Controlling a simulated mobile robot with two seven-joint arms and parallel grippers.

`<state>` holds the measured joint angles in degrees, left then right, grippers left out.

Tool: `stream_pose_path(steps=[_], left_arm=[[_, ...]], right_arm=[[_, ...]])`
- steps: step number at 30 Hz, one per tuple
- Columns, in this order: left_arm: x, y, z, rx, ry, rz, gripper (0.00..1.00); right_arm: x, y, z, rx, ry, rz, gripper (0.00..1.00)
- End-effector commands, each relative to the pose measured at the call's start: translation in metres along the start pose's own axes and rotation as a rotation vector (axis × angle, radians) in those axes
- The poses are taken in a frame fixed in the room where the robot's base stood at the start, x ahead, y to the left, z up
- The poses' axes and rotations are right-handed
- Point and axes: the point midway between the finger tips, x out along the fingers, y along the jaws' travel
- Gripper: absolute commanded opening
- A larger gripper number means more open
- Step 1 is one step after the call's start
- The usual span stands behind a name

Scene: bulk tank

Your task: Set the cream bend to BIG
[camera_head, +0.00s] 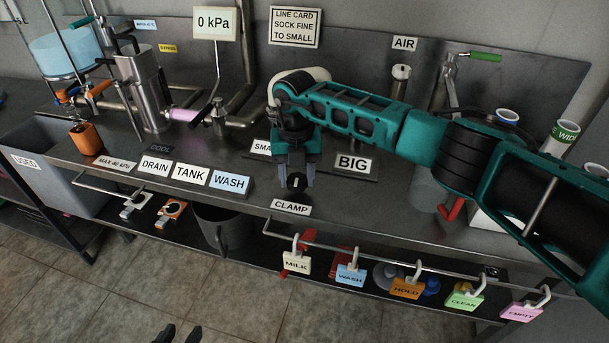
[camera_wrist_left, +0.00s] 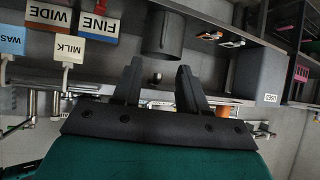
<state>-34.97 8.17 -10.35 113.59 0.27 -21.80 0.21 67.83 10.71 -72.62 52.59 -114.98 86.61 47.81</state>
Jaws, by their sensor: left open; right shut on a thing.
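The cream bend (camera_head: 292,78) is a pale curved pipe, mostly hidden behind my right wrist in the head view; its lower end is not visible. The label SMALL (camera_head: 260,147), partly covered, is left of my right gripper, and the label BIG (camera_head: 353,163) is to its right. My right gripper (camera_head: 297,176) points down and is shut on a black clamp knob (camera_head: 297,183), just behind the CLAMP label (camera_head: 291,207).
A rail along the counter's front edge carries hanging tags, including MILK (camera_head: 296,264) and WASH (camera_head: 351,275). DRAIN, TANK and WASH plates (camera_head: 229,181) stand left of the clamp. Pipework with a pink sleeve (camera_head: 182,115) stands behind.

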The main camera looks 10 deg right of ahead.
Motion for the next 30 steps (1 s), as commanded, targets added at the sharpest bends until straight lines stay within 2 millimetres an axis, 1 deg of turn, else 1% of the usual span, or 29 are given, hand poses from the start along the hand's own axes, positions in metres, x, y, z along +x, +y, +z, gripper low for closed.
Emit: stream_pose_path(steps=[11,14,16,18,24,30], left_arm=[[-0.001,-0.001,0.003,0.001,-0.006,-0.001,0.43],[-0.004,-0.001,-0.001,0.002,-0.006,-0.001,0.43],[-0.008,-0.002,-0.006,0.004,-0.002,-0.004,0.43],[-0.006,-0.005,-0.001,0.005,0.002,-0.01,0.43],[-0.005,-0.006,0.007,0.005,-0.016,-0.013,0.43],[-0.005,-0.006,0.007,0.005,-0.016,-0.013,0.43]], right_arm=[[-0.002,-0.001,0.001,0.0,-0.002,-0.002,0.0],[-0.003,-0.008,0.0,-0.021,-0.002,-0.003,0.0],[-0.005,-0.019,-0.003,-0.054,-0.001,-0.006,0.0],[-0.001,-0.02,-0.003,-0.064,0.0,-0.007,0.0],[0.0,-0.022,-0.002,-0.058,0.001,-0.012,0.0],[0.001,-0.023,-0.002,-0.056,0.001,-0.016,0.0]])
